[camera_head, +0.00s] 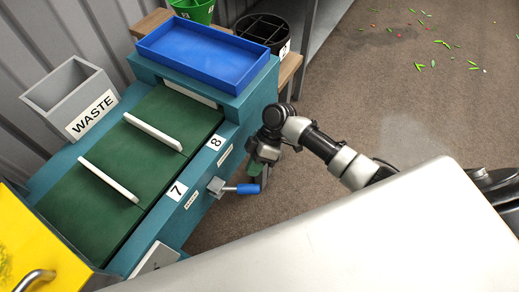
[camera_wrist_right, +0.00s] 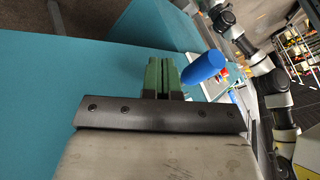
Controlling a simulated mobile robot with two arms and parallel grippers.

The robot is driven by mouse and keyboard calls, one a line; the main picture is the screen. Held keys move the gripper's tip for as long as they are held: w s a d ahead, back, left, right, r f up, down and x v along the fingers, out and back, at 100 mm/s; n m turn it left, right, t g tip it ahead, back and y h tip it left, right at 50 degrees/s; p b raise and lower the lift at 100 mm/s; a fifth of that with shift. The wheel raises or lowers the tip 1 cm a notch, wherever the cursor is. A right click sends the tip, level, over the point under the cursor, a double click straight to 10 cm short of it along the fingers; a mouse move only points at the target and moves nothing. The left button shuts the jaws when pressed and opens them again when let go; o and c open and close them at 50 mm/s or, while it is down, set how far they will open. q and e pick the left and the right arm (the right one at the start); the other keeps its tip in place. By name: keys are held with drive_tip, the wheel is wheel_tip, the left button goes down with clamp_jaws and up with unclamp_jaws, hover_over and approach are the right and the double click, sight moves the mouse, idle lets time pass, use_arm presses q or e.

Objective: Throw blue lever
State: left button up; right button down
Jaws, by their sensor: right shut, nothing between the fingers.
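The blue lever (camera_head: 246,189) sticks out to the right from a grey metal hub on the side of the teal machine, below the number 7 and 8 labels. Its blue cylindrical grip (camera_wrist_right: 204,67) shows in the right wrist view, just right of the fingers. My right gripper (camera_head: 262,176) is close by the grip's outer end, pointing down. In the wrist view its green fingers (camera_wrist_right: 163,75) are together, with nothing between them. The grip lies beside the fingers, not between them; I cannot tell whether they touch it. My left gripper is not in view.
The machine has a green belt (camera_head: 105,205) with white dividers and a blue tray (camera_head: 203,52) on top. A grey waste bin (camera_head: 70,92) stands behind it. A green bucket (camera_head: 194,10) and a black bucket (camera_head: 262,32) are at the back.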

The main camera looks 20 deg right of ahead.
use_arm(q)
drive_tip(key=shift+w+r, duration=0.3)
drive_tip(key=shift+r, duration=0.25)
use_arm(e)
drive_tip(key=shift+s+a+r, duration=0.2)
drive_tip(key=shift+s, duration=0.4)
drive_tip(key=shift+s+a+r, duration=0.15)
drive_tip(key=shift+s+a, duration=0.05)
drive_tip(key=shift+s, duration=0.35)
use_arm(q)
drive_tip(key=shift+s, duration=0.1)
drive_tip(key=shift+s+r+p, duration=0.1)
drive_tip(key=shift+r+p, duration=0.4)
drive_tip(key=shift+p, duration=0.3)
use_arm(e)
drive_tip(key=shift+s+m, duration=0.3)
drive_tip(key=shift+m, duration=0.1)
